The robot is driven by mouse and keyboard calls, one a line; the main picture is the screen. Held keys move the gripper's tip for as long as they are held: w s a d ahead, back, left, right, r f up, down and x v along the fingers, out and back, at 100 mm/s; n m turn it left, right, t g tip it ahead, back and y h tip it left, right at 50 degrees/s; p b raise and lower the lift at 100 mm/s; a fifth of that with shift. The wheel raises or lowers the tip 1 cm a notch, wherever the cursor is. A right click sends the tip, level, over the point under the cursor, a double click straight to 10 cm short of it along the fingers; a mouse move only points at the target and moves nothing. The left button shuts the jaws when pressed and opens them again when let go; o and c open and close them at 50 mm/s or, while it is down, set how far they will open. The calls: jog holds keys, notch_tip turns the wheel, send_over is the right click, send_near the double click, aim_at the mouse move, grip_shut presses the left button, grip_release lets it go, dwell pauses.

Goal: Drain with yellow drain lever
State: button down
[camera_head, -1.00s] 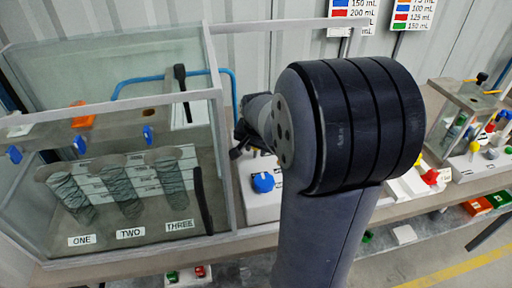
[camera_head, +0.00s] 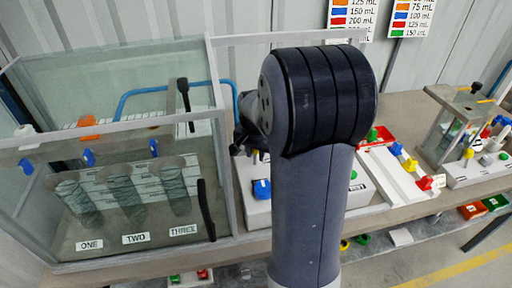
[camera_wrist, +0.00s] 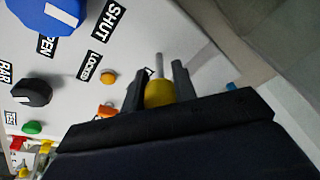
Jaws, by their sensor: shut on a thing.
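The yellow drain lever (camera_wrist: 158,92) shows in the wrist view as a yellow knob on a thin metal rod. My gripper (camera_wrist: 160,88) has its dark fingers on either side of the knob and is shut on it. The lower part of the knob is hidden behind the gripper body. In the head view my gripper (camera_head: 246,142) is mostly hidden behind my own arm, near the right end of the glass tank. The lever cannot be made out there. The white control box (camera_head: 255,212) with a blue knob (camera_head: 262,189) stands just below it.
The glass tank (camera_head: 220,150) with three coiled springs stands close on the left. In the wrist view a black knob (camera_wrist: 32,92) and an orange button (camera_wrist: 108,77) sit on the white panel. A small clear-walled rig (camera_head: 440,125) stands farther right on the bench.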

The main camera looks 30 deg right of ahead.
jog(key=g+p, duration=0.1)
jog(key=p, duration=0.1)
jog(key=w+g+p, duration=0.1)
jog(key=shift+w+d+r+y+p, duration=0.2)
jog(key=shift+r+y+p, duration=0.1)
jog(key=shift+p, duration=0.1)
jog(key=shift+w+f+g+p, duration=0.2)
jog(key=shift+f+g+p, duration=0.05)
jog(key=shift+g+p, duration=0.35)
jog(key=c, duration=1.1)
grip_release()
jog(key=shift+c, duration=0.2)
notch_tip(320, 180, up, 11)
jog(key=b, duration=0.1)
jog(key=shift+w+a+f+b, duration=0.15)
jog(key=shift+w+a+b, duration=0.05)
jog(key=shift+w+b, duration=0.15)
jog(key=shift+c, duration=0.3)
